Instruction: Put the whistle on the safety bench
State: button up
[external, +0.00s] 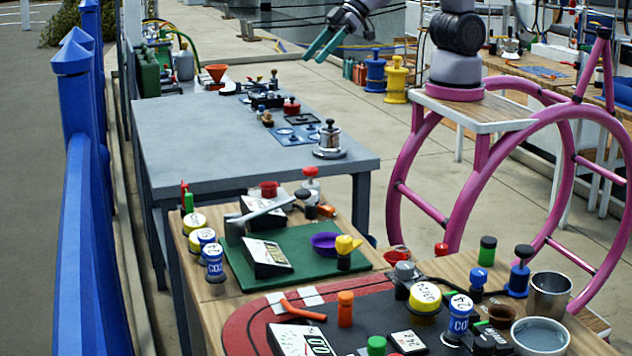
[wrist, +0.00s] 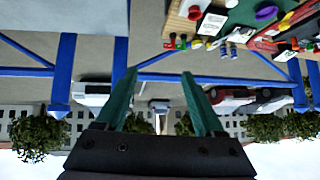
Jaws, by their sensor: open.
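My gripper (external: 315,57) is raised in the air at the top of the external view, beyond the grey table. Its two teal fingers are apart with nothing between them; they also show in the wrist view (wrist: 160,76). I cannot pick out the whistle for sure among the many small items. No bench is clearly marked as the safety bench. The candidates are the grey table (external: 180,135) with a blue mat and small items at its far side, and the wooden tables (external: 207,290) in front, crowded with small objects.
A blue fence (external: 75,230) runs along the left. A purple bowl (external: 325,242) lies on a green mat (external: 290,280). Yellow and blue spools (external: 396,80) stand on the floor. The grey table's near left part is bare.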

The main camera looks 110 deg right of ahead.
jog(key=s+d+r+m, duration=0.1)
jog(key=s+d+r, duration=0.2)
jog(key=s+r, duration=0.2)
jog(key=s+d+r+m+g, duration=0.1)
jog(key=s+d+r+m, duration=0.1)
jog(key=s+r, duration=0.3)
jog(key=shift+s+d+r+h, duration=0.3)
jog(key=shift+d+r+h, duration=0.1)
jog(key=shift+r, duration=0.45)
jog(key=o, duration=0.3)
jog(key=s+r, duration=0.1)
jog(key=s, duration=0.2)
jog(key=s+r+m, duration=0.1)
jog(key=s+r, duration=0.1)
jog(key=s, duration=0.2)
jog(key=s+d+r+m+g, duration=0.1)
jog(key=s, duration=0.3)
jog(key=shift+s+r+y, duration=0.1)
jog(key=shift+r+y, duration=0.25)
jog(key=shift+y, duration=0.05)
